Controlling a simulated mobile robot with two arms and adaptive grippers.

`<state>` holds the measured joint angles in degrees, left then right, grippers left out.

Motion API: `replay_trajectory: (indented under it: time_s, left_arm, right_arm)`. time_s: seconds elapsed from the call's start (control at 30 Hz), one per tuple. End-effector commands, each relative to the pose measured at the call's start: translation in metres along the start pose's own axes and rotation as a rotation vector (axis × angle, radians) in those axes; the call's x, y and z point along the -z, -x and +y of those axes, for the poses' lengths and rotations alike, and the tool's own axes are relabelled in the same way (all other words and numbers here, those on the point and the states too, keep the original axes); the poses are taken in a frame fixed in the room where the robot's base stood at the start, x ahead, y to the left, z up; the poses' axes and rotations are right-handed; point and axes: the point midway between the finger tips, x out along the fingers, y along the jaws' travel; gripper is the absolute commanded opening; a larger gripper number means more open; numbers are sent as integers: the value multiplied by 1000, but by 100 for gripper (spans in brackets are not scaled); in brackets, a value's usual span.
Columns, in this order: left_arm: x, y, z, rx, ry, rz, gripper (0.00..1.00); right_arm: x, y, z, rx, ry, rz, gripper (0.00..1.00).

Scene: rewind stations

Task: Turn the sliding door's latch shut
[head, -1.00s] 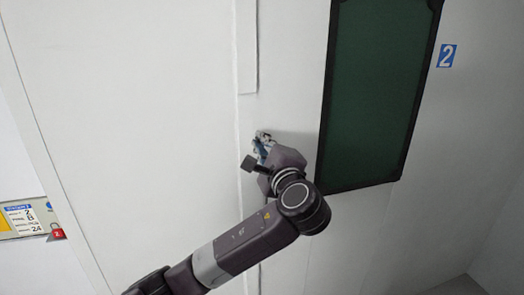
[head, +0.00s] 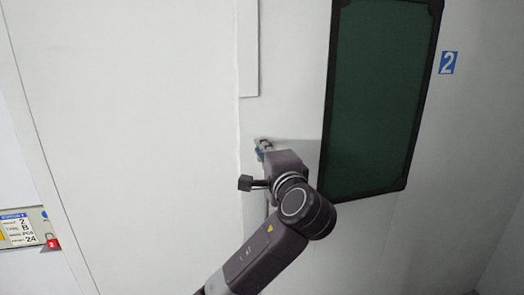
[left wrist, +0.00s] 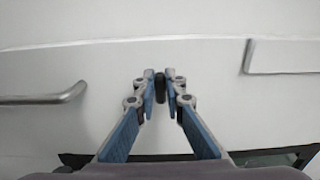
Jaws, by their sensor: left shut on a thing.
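The latch (left wrist: 160,87) shows in the left wrist view as a small dark upright piece on a white panel. My left gripper (left wrist: 161,84) has its blue fingers shut on it, one on each side. In the head view my left gripper (head: 262,148) is at the panel, just right of a long vertical seam, and its wrist hides the latch. The white door surface (head: 130,130) fills the left and middle of the head view. I cannot tell from these frames how far the latch is turned. My right gripper is not in view.
A silver bar handle (left wrist: 42,99) is left of the latch in the left wrist view. A raised white strip (head: 248,50) is above the gripper.

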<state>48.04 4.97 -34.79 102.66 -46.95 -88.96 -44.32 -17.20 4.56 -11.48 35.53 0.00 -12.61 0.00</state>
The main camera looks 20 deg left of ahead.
Motion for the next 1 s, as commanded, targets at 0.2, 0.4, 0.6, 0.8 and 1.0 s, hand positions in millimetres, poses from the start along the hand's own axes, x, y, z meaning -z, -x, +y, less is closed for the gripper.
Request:
replay_trajectory:
  time_s: [0.2,0.4,0.6,0.8,1.0]
  left_arm:
    - [0,0,1,-2,1,0,0]
    - [0,0,1,-2,0,0,28]
    - [0,0,0,-1,0,0,28]
    - [1,11,0,-1,0,3,28]
    - [2,50,1,-2,1,5,28]
  right_arm:
    - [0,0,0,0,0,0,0]
    - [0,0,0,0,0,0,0]
    - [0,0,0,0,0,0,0]
    - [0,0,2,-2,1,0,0]
    - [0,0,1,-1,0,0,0]
